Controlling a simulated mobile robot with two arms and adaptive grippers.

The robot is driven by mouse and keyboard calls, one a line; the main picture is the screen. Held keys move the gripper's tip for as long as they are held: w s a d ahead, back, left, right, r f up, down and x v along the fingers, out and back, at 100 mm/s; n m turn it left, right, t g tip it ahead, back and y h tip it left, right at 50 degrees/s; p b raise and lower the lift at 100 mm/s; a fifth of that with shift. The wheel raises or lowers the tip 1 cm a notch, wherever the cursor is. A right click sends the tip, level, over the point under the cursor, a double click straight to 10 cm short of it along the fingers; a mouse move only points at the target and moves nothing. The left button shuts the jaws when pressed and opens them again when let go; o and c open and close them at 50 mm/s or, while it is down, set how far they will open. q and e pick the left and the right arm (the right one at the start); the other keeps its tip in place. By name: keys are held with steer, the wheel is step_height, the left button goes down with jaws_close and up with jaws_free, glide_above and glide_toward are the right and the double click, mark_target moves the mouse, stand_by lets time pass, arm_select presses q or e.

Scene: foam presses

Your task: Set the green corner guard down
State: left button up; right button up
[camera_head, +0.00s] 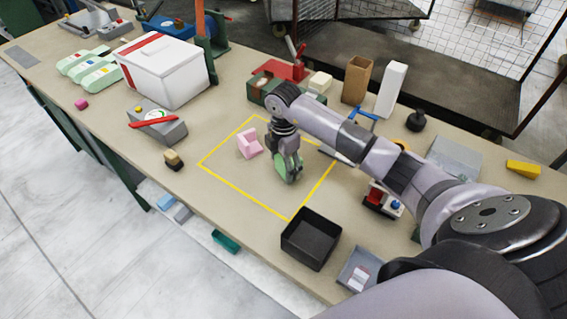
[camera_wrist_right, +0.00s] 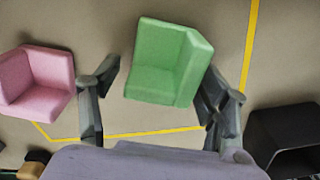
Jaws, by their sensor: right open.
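The green corner guard (camera_head: 281,166) is at my right gripper (camera_head: 288,174), inside the yellow outline (camera_head: 225,182) on the workbench. In the right wrist view the green corner guard (camera_wrist_right: 165,62) lies between the two spread fingers of my right gripper (camera_wrist_right: 160,90), with a gap at the left finger. The right finger is close to its edge; I cannot tell if they touch. It appears to rest on the table. The fingers partly hide it in the head view. My left gripper is not in view.
A pink corner guard (camera_head: 249,144) sits left of the gripper, inside the outline. A black bin (camera_head: 311,254) stands just outside the near corner. A white box (camera_head: 165,72) with a red strip stands at the left.

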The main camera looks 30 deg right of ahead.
step_height(320, 180, up, 11)
steer(key=b, duration=0.2)
steer(key=shift+r+b, duration=0.15)
steer(key=shift+b, duration=0.2)
steer(key=shift+r, duration=0.45)
steer(key=shift+r, duration=0.1)
